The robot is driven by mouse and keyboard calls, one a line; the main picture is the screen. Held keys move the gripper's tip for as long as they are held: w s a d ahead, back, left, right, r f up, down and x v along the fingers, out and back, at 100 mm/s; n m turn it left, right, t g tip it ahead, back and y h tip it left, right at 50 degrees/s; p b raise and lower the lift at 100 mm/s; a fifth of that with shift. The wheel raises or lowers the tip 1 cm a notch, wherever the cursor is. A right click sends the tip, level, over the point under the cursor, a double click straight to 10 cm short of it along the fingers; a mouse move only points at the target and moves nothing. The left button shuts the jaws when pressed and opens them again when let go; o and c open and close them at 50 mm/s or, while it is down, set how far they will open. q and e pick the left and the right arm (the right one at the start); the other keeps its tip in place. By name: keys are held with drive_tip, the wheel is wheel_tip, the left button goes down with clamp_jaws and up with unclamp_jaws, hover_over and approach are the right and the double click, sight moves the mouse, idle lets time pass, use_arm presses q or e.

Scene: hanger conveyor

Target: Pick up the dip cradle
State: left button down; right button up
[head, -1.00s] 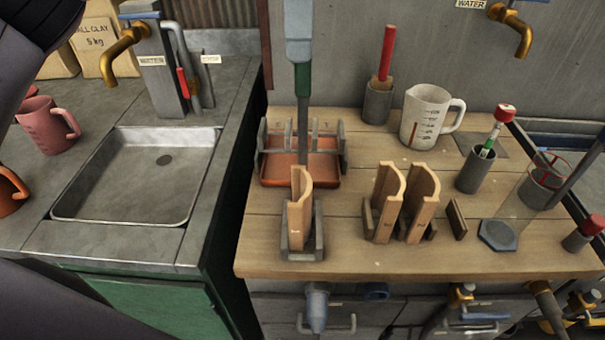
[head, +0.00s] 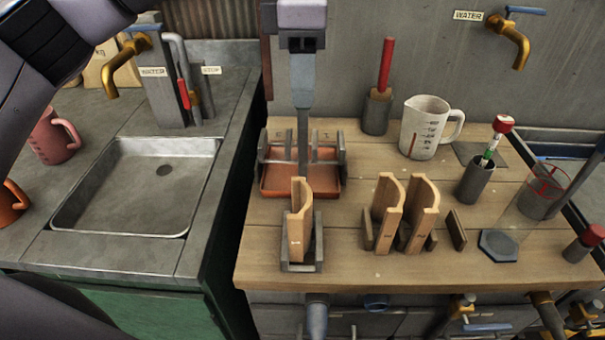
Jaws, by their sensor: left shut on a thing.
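The dip cradle (head: 303,140) is a grey frame with a tall central post and slotted uprights at both sides. It stands at the orange tray (head: 288,189) at the back left of the wooden bench; I cannot tell whether it touches the tray. My left gripper (head: 303,98) points straight down from the top of the head view and is shut on the upper part of the cradle's post. The fingers cover the post's green grip. My right gripper is not in view.
A wooden mould half (head: 300,222) stands in a grey holder just in front of the tray. Two more mould halves (head: 388,215) stand to the right. A white measuring jug (head: 426,128) and a pot with a red-handled tool (head: 377,112) stand behind. A sink (head: 135,190) lies left.

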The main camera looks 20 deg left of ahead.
use_arm(q)
drive_tip(key=shift+r, duration=0.2)
drive_tip(key=shift+r, duration=0.65)
wheel_tip(320, 180, up, 5)
drive_tip(key=shift+r+p, duration=0.1)
drive_tip(key=shift+p, duration=0.2)
wheel_tip(320, 180, up, 13)
drive_tip(key=p, duration=0.5)
drive_tip(key=shift+r, duration=0.1)
